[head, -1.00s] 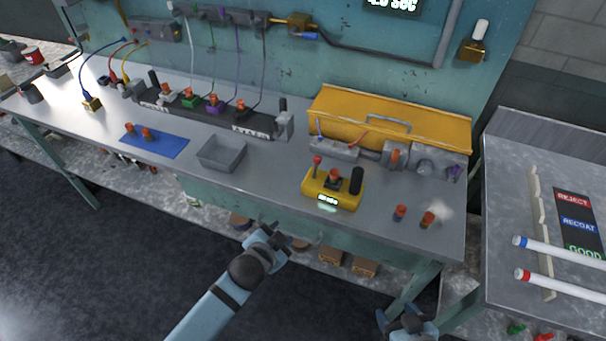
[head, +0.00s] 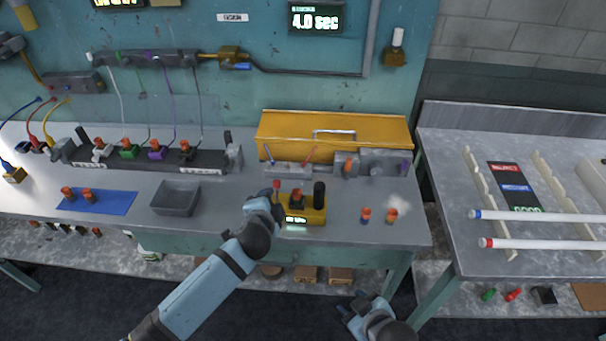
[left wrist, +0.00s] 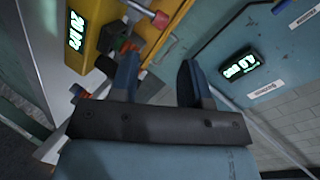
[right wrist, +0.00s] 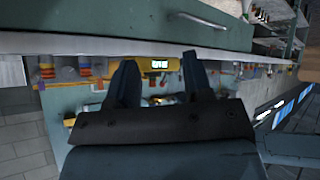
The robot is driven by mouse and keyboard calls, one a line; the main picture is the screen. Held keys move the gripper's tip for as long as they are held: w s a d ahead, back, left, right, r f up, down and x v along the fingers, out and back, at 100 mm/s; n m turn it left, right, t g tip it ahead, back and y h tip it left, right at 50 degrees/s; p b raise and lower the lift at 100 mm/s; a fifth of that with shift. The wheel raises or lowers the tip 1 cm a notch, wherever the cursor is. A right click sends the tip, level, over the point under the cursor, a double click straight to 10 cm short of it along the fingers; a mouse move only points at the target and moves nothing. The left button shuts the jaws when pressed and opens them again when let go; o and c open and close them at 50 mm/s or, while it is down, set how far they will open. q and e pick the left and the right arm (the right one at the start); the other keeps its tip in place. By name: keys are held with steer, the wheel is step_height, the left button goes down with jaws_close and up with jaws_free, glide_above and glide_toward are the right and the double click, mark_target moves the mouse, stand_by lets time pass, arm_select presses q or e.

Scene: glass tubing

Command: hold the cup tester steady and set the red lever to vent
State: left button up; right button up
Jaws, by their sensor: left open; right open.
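The yellow cup tester (head: 305,217) stands on the bench with a lit display on its front, an orange-topped piece in its middle and a black upright handle (head: 319,192) at its right. Its red lever (head: 277,184) stands up at its left end. The tester (left wrist: 92,30) and the red knob (left wrist: 160,18) also show in the left wrist view. My left gripper (head: 265,203) is open beside the tester's left end, just below the lever; contact cannot be told. My right gripper (head: 358,306) is open and empty, in front of the bench and lower than its top. The tester also shows in the right wrist view (right wrist: 178,61).
Two orange-topped pieces (head: 378,215) stand right of the tester. A grey tray (head: 175,200) and a blue mat (head: 97,203) lie to the left. A yellow case (head: 335,137) is behind. The bench's front edge lies between my right gripper and the tester.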

steer(key=w+a+r+n+g, duration=0.2)
steer(key=w+a+n, duration=0.35)
steer(key=w, duration=0.25)
steer(key=n+g+h, duration=0.4)
steer(key=n+h, duration=0.3)
steer(key=n, duration=0.9)
glide_toward(317, 188)
steer(key=x, duration=1.3)
